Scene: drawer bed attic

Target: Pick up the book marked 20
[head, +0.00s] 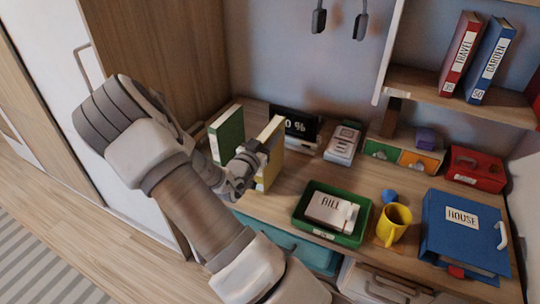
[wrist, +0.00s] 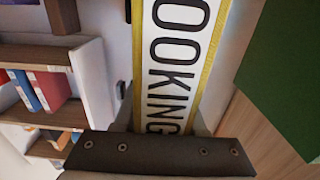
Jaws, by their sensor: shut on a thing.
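A yellow book (head: 272,145) stands upright on or just above the desk, beside a green book (head: 228,136). My gripper (head: 247,172) is shut on the yellow book, reaching in from the left. In the wrist view the yellow book's white spine label (wrist: 175,65) reads "OOKING", its start cut off. The number on it is not in view. The green book (wrist: 290,70) shows at the right of the wrist view, apart from the yellow one. I cannot tell whether the yellow book touches the desk.
Behind the books is a dark display (head: 295,125) showing a percentage. A green tray (head: 332,235), a yellow mug (head: 393,224) and a blue binder (head: 462,240) stand to the right on the desk. Red and blue books (head: 490,62) stand on the upper shelf.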

